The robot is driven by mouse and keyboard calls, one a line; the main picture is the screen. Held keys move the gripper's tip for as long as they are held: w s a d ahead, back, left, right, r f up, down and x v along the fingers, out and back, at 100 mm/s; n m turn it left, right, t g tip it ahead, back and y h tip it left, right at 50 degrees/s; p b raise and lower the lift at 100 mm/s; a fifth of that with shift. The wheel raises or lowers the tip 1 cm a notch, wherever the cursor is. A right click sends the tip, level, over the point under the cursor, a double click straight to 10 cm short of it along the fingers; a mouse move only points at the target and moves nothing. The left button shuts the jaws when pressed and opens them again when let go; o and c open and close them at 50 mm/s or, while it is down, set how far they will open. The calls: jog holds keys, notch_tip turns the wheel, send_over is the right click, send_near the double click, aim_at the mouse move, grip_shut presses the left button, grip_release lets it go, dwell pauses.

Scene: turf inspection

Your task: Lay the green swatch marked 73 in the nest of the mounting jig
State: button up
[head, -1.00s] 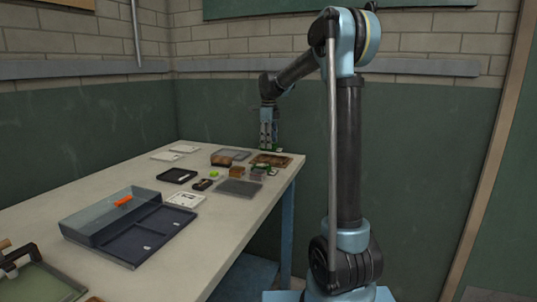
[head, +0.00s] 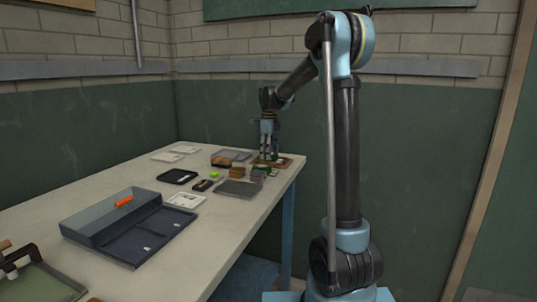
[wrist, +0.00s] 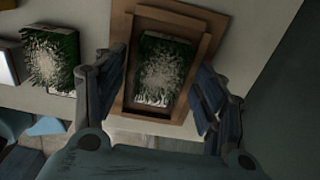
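The mounting jig (wrist: 126,103) is a brown wooden frame in the middle of the wrist view. A green swatch (wrist: 162,70) with a pale, worn-looking centre lies within the frame and looks slightly turned. I cannot read a number on it, nor tell whether it is fully flat. My gripper (wrist: 160,80) is over the jig, with one finger on each side of the swatch and a visible gap to it on both sides. In the head view my gripper (head: 268,158) is low over the jig (head: 285,163) at the table's far right corner.
Another green swatch-like block (wrist: 48,60) lies left of the jig in the wrist view. A grey flat tray (head: 238,188), a black tray (head: 178,176) and small blocks stand close by. A blue-grey bin (head: 110,215) sits nearer. The table's right edge is close to the jig.

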notch_tip(320, 180, up, 12)
dwell(0.8)
jog(key=s+d+f+n, duration=0.2)
jog(key=s+d+n, duration=0.2)
jog(key=s, duration=0.3)
jog(key=s+d+f+n+t, duration=0.1)
jog(key=s+d+f+n, duration=0.25)
jog(key=s, duration=0.45)
jog(key=s+d+f+n, duration=0.1)
jog(key=s+d+n, duration=0.3)
jog(key=s, duration=0.3)
jog(key=s+d+f+n, duration=0.2)
jog(key=s+f+n, duration=0.3)
jog(key=s+f, duration=0.4)
jog(key=s+d+f+n+t, duration=0.1)
jog(key=s+d+f+n, duration=0.2)
jog(key=s+f+n, duration=0.3)
jog(key=s+f, duration=0.4)
jog(key=shift+d, duration=0.15)
jog(key=shift+s+f, duration=0.1)
jog(key=shift+s, duration=0.05)
